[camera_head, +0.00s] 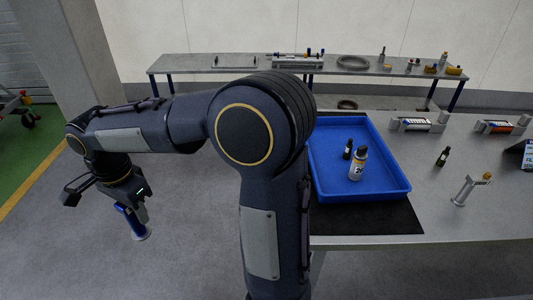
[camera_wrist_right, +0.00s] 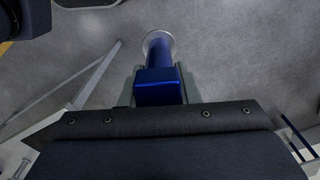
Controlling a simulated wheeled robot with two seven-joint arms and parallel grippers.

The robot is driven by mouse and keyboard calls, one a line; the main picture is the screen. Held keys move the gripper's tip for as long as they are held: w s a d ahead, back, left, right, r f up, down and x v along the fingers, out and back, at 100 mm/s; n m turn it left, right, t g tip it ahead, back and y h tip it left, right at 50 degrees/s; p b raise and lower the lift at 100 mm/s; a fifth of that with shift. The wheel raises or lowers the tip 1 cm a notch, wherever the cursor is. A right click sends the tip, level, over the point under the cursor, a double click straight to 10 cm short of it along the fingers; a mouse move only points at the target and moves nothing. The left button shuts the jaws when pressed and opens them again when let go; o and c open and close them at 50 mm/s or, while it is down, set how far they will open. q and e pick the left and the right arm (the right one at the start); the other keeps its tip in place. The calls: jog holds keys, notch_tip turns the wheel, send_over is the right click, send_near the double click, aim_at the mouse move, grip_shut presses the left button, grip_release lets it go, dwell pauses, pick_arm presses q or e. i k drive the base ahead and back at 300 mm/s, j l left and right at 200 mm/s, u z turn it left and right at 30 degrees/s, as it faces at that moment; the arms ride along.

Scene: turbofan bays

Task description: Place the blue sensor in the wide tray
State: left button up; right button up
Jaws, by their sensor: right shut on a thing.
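The blue sensor (camera_head: 127,216) has a blue body and a pale round flange at its lower end. My right gripper (camera_head: 137,208) is shut on it, at the left of the head view, held above the grey floor and well left of the table. In the right wrist view the sensor (camera_wrist_right: 159,85) sits between the fingers, flange pointing away from the gripper. The wide blue tray (camera_head: 365,197) is on the table at the right, its left part hidden behind my right arm. My left gripper is not in view.
A dark small bottle (camera_head: 348,149) and a white bottle (camera_head: 358,164) stand in the tray, with bare floor around them. The steel table (camera_head: 425,190) carries a black mat (camera_head: 375,222), a dark bottle (camera_head: 443,157) and a metal fitting (camera_head: 466,188). A bench (camera_head: 215,66) stands behind.

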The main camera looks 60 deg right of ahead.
aim_at(343, 143)
jog(key=i+z, duration=0.5)
jog(key=i+j+z, duration=0.45)
jog(key=i, duration=0.15)
jog(key=i+l+z, duration=0.25)
jog(key=z, duration=0.15)
jog(key=i+l+z, duration=0.1)
jog(key=i+z, duration=0.7)
jog(key=i+j+z, duration=0.1)
jog(key=i+z, duration=0.3)
jog(key=i+j+z, duration=0.2)
jog(key=z, duration=0.2)
jog(key=i+z, duration=0.85)
jog(key=z, duration=0.2)
